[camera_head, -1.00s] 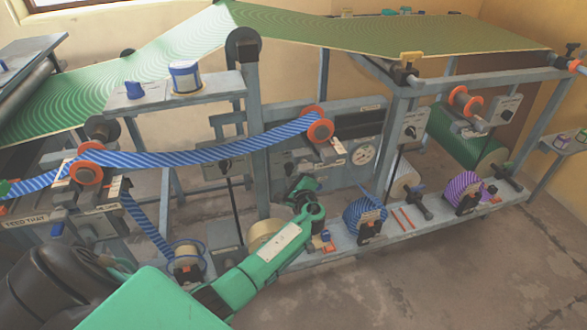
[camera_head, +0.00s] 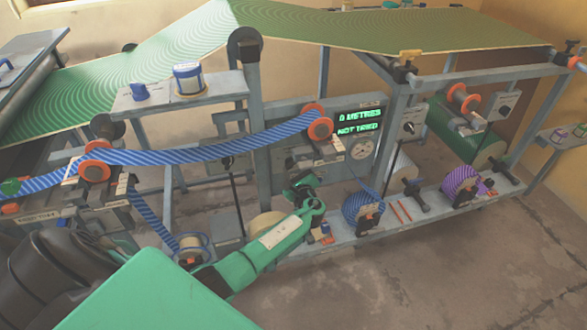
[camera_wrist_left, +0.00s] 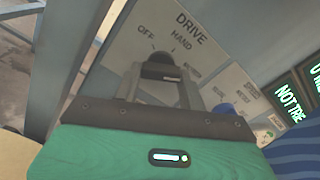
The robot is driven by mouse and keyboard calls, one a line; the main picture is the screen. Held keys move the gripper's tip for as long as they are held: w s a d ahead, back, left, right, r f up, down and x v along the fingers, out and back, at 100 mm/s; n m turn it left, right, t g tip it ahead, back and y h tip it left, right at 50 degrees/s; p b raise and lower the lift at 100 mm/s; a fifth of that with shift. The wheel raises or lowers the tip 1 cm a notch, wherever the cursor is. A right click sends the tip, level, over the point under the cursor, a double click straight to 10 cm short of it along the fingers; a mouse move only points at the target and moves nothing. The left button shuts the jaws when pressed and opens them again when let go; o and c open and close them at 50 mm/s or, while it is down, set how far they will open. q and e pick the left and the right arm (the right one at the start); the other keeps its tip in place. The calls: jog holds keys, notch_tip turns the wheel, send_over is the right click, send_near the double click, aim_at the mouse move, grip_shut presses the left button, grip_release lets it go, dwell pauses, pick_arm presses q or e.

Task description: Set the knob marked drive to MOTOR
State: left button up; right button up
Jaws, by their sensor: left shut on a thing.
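In the left wrist view a pale panel (camera_wrist_left: 207,32) is marked DRIVE, with OFF at the left, HAND at the top and a partly covered word, apparently MOTOR, at the right. Its dark knob (camera_wrist_left: 160,58) sits between the fingers of my left gripper (camera_wrist_left: 158,76), which is shut on it. The fingers cover much of the knob, and I cannot tell exactly where its pointer stands. In the head view my left gripper (camera_head: 303,192) reaches in among the machine's frame, below the lit display (camera_head: 358,123); the drive knob is hidden there. My right gripper is not in view.
The display reads 0 METRES, NOT TRIED. A blue knob (camera_wrist_left: 224,109) stands close right of the drive knob. A blue striped band (camera_head: 200,155) runs above my arm. A steel post (camera_head: 253,130) and a blue striped roll (camera_head: 362,210) flank the gripper.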

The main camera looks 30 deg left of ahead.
pick_arm(q)
jog(key=shift+f, duration=0.15)
jog(key=o, duration=1)
jog(key=v, duration=1.4)
jog(key=shift+w, duration=0.1)
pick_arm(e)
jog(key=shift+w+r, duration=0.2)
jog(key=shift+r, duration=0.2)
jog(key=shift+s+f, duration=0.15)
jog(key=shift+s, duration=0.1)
